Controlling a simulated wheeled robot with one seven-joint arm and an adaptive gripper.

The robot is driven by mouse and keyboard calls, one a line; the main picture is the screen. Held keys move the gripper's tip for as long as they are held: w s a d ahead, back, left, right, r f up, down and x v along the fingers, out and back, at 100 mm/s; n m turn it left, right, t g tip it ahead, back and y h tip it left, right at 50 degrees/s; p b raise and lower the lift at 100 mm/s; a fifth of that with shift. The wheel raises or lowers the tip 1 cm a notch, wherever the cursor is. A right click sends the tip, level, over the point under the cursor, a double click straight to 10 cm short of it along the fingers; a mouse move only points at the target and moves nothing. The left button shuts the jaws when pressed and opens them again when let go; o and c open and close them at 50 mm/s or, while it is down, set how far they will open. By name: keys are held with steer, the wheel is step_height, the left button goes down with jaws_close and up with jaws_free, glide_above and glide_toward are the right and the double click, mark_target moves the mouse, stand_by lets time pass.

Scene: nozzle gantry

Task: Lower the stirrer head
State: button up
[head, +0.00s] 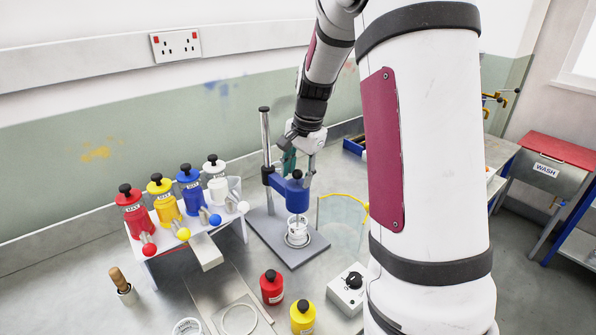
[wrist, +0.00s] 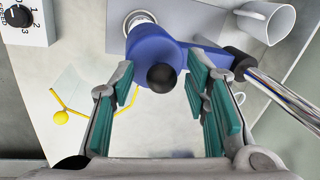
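The stirrer head (head: 297,198) is a blue body with a black knob on top, carried by a blue arm on an upright metal column (head: 265,138). It stands above a white cup (head: 297,232) on a grey base plate (head: 264,238). My gripper (head: 288,161) is just above and behind the head in the head view. In the wrist view the blue head (wrist: 150,46) and black knob lie between and beyond the open teal fingers of my gripper (wrist: 162,78). I cannot tell whether the fingers touch it. The gripper's tips are partly hidden in the head view.
Labelled red, yellow, blue and white bottles stand on a white rack (head: 236,224) at left. A red bottle (head: 271,287), a yellow bottle (head: 302,317) and a white dial box (head: 348,288) stand in front. A white jug (wrist: 266,22) is near the column.

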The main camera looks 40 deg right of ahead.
steer(key=shift+r, duration=0.1)
step_height(320, 180, up, 12)
steer(key=s, duration=0.2)
steer(key=shift+d+f, duration=0.2)
steer(key=shift+d, duration=0.05)
steer(key=shift+s, duration=0.15)
stand_by(0.4)
